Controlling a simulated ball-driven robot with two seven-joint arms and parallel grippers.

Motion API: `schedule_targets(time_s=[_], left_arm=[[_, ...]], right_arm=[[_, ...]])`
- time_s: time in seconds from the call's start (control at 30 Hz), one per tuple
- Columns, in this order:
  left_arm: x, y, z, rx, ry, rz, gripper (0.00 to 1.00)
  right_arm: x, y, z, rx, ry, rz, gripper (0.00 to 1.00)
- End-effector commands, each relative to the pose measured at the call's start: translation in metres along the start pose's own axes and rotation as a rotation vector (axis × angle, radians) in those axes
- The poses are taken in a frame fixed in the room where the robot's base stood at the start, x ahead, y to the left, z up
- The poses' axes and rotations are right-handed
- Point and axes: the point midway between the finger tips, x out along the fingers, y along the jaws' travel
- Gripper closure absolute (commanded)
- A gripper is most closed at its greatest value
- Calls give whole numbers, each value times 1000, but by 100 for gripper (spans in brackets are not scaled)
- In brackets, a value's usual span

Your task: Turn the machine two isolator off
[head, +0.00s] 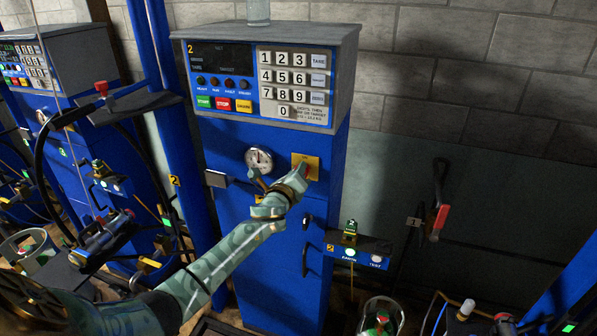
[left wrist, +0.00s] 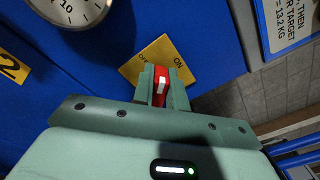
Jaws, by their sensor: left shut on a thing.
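Machine two is the blue cabinet (head: 265,215) with a yellow "2" on its display, in the middle of the head view. Its isolator has a yellow plate (head: 313,160) on the cabinet front, right of the round gauge. In the left wrist view the plate (left wrist: 133,68) shows OFF on its left and ON on its right. My left gripper (head: 302,174) is at the plate, shut on the red isolator handle (left wrist: 160,82). The handle's white mark shows between the fingers (left wrist: 158,88), which hide its sides. Its exact setting is hard to tell. My right gripper is out of view.
The round gauge (head: 259,160) is close left of my left gripper. A keypad (head: 292,77) and coloured buttons (head: 223,103) are above. A small shelf with EARTH and TEST buttons (head: 362,252) sticks out at lower right. Another blue machine (head: 70,60) stands left.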

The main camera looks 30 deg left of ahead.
Motion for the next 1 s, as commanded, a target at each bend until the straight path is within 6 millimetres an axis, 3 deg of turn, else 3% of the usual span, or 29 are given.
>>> schedule_targets(time_s=[0.6, 1.0], left_arm=[[0, 8, -2, -570, 0, 1, 100], [0, 10, -4, -811, 0, 2, 100]], right_arm=[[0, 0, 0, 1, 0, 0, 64], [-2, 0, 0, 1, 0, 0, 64]])
